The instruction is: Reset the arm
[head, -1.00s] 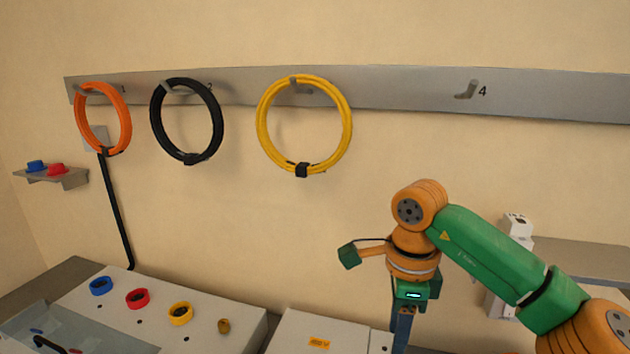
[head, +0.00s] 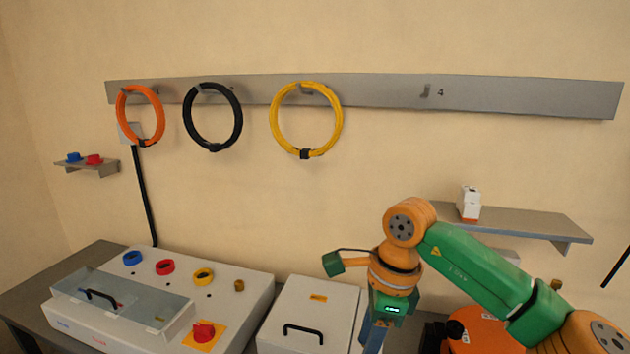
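My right arm comes in from the right, bent at an orange joint, with its wrist hanging down. My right gripper (head: 374,338) points down beside the right edge of a grey box with a black handle (head: 303,330). Its fingertips are near the picture's lower edge, and I cannot tell whether they are apart. Nothing is clearly seen held in it. My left gripper is not in view.
A control panel (head: 240,300) with a clear lidded section and red knob (head: 204,332) stands at lower left. Orange (head: 119,103), black (head: 185,118) and yellow (head: 273,118) coils hang on a wall rail (head: 390,97); hook 4 (head: 426,90) is empty. A shelf (head: 520,222) holds a white device (head: 469,205).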

